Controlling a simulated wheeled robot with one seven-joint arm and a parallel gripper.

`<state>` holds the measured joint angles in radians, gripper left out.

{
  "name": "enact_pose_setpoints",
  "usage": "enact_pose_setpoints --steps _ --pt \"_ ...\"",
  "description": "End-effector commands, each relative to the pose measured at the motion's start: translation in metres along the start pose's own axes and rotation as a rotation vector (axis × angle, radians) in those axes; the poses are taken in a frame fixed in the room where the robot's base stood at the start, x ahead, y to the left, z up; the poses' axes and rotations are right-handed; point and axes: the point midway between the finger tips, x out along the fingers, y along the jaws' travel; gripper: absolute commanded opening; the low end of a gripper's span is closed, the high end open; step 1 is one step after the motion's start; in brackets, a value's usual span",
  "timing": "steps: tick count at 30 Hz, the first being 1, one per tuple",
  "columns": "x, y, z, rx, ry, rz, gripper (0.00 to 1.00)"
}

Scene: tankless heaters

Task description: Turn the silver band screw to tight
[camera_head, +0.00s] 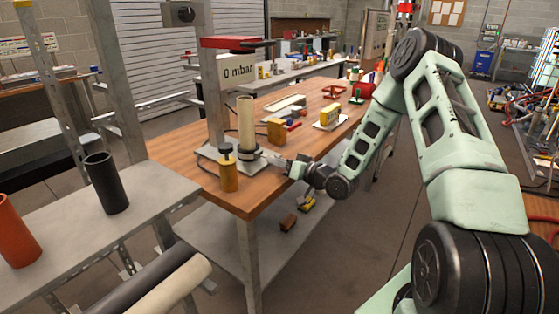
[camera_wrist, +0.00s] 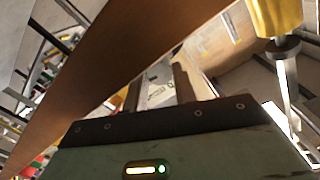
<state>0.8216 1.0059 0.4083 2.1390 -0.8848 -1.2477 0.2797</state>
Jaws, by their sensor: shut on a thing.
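A cream upright pipe (camera_head: 246,122) stands in a dark coupling (camera_head: 247,153) on a metal stand on the wooden bench. My gripper (camera_head: 268,158) reaches in from the right to the coupling, low beside the pipe. In the wrist view its two fingers (camera_wrist: 160,78) are close together on something at the coupling, which I take to be the silver band screw. The screw is too small and too covered by the fingers to make out, and its turn angle cannot be told. The gauge sign (camera_head: 239,72) above reads "0 mbar".
A yellow-handled tool (camera_head: 229,175) stands upright just in front of the coupling, close to my gripper; a yellow handle also shows at the wrist view's upper right (camera_wrist: 275,15). A black cylinder (camera_head: 106,183) stands on the left shelf.

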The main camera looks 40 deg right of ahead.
Motion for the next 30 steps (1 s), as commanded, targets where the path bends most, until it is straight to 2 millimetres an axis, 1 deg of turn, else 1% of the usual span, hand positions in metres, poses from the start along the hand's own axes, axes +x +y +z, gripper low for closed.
enact_pose_setpoints --steps 3,9,25,26,27,28,30 --pt "-0.0007 0.0005 -0.0008 0.059 -0.003 0.002 0.05" --pt "-0.0006 0.0007 -0.0005 0.12 -0.005 0.001 0.05" --pt "-0.0007 0.001 0.0002 0.143 -0.006 0.0 0.05" --pt "-0.0007 0.001 0.0002 0.142 -0.006 0.0 0.3" --pt "-0.0007 0.001 0.0001 0.142 -0.006 0.0 0.41" --pt "-0.0007 0.001 0.0001 0.142 -0.006 0.0 0.49" --pt "-0.0006 0.0008 0.0001 0.142 -0.006 0.0 0.49"
